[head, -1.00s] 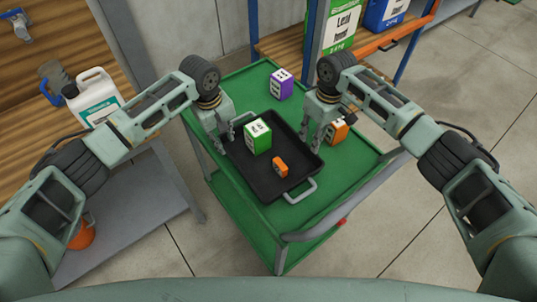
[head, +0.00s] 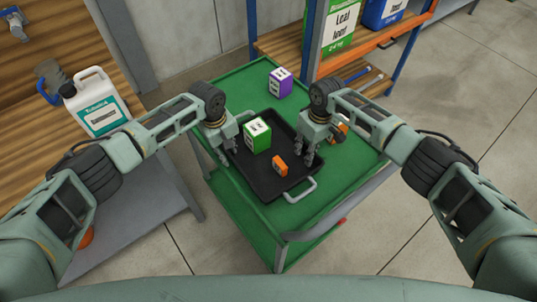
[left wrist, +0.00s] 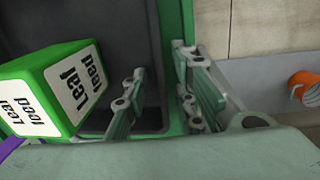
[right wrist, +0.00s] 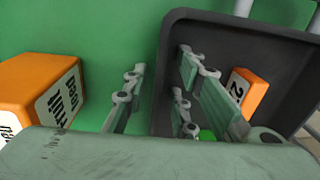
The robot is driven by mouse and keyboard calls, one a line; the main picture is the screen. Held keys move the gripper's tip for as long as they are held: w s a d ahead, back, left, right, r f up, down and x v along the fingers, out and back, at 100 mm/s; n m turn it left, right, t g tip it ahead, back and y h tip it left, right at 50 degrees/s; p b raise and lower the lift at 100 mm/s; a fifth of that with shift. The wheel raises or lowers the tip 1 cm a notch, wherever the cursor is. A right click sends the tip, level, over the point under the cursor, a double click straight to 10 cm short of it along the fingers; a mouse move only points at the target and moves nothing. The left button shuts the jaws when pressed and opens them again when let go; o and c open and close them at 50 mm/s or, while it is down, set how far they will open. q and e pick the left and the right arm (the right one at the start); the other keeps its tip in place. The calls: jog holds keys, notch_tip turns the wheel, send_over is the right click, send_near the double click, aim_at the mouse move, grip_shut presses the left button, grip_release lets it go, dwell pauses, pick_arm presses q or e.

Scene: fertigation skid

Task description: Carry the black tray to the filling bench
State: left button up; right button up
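The black tray (head: 262,184) lies on the green top of a cart, with a light grey handle at its near end. It holds a green box (head: 257,136) and a small orange block (head: 280,165). My left gripper (head: 231,147) is at the tray's left side. In the left wrist view its open fingers (left wrist: 160,100) are apart, one over the tray and one outside the wall. My right gripper (head: 306,155) is at the right side. In the right wrist view its open fingers (right wrist: 162,98) stand on either side of the tray wall (right wrist: 166,75).
On the cart (head: 235,84), a purple box (head: 280,82) stands behind the tray. An orange box (right wrist: 45,85) is right of it, partly hidden by my right arm in the head view. A wooden bench (head: 22,140) with a white jug (head: 97,105) is left. A shelf (head: 283,42) stands behind.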

pick_arm(q)
grip_shut()
pick_arm(e)
grip_shut()
pick_arm(q)
jog(key=shift+r, duration=0.1)
pick_arm(e)
jog(key=shift+r, duration=0.1)
